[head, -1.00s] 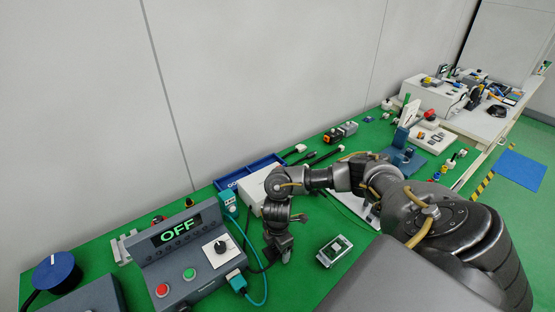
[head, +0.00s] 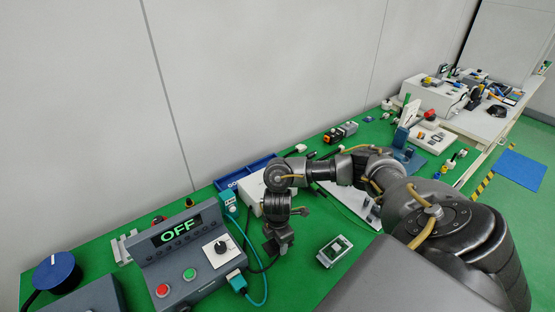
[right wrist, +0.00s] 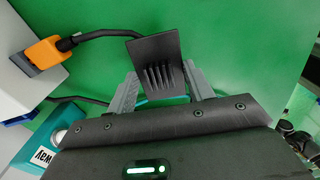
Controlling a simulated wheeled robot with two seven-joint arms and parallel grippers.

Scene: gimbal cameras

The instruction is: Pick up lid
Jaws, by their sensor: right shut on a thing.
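My right gripper (head: 278,246) reaches down over the green bench between the OFF control box and a small grey-framed case. In the right wrist view its two grey ridged fingers (right wrist: 160,92) are shut on a dark flat plate (right wrist: 153,52) with a row of thin ribs. This plate appears to be the lid. In the head view the held plate is small and dark, and I cannot make out its shape. The green bench top shows behind it. My left gripper is not in view.
The OFF control box (head: 183,262) with a teal cable stands left of the gripper. The grey-framed case (head: 334,251) lies to the right. A white box (head: 251,190) and blue tray (head: 228,182) are behind. An orange connector (right wrist: 42,53) with black cable shows in the wrist view.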

